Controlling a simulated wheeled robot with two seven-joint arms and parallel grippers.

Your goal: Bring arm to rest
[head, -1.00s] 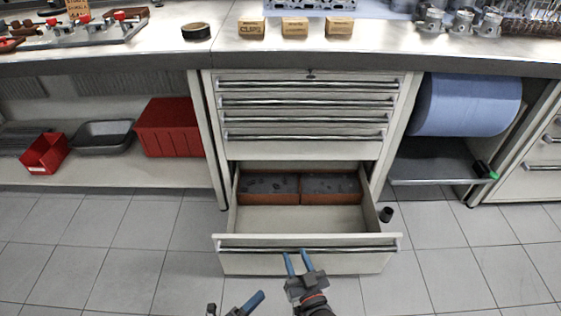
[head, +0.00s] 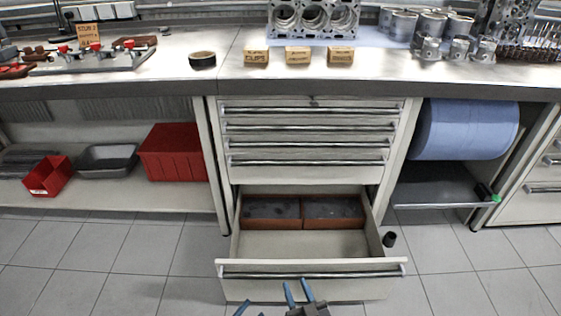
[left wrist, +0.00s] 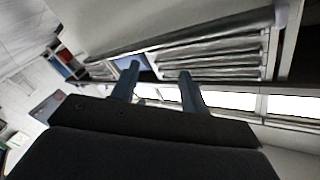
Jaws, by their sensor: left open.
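My left gripper (head: 241,309) is at the bottom edge of the head view, mostly cut off, with a blue fingertip showing. In the left wrist view its two blue fingers (left wrist: 160,88) stand apart with nothing between them, so it is open. My right gripper (head: 298,291) is just right of it, in front of the open bottom drawer's handle. Its two blue fingers are apart and hold nothing visible. I cannot tell whether it touches the drawer front (head: 345,286).
The bottom drawer stands pulled out, with two reddish-brown bins (head: 272,213) at its back and bare space in front. Small cardboard boxes (head: 298,55) and engine parts stand on the bench (head: 225,72). A black cup-like piece (head: 389,239) is on the floor right of the drawer.

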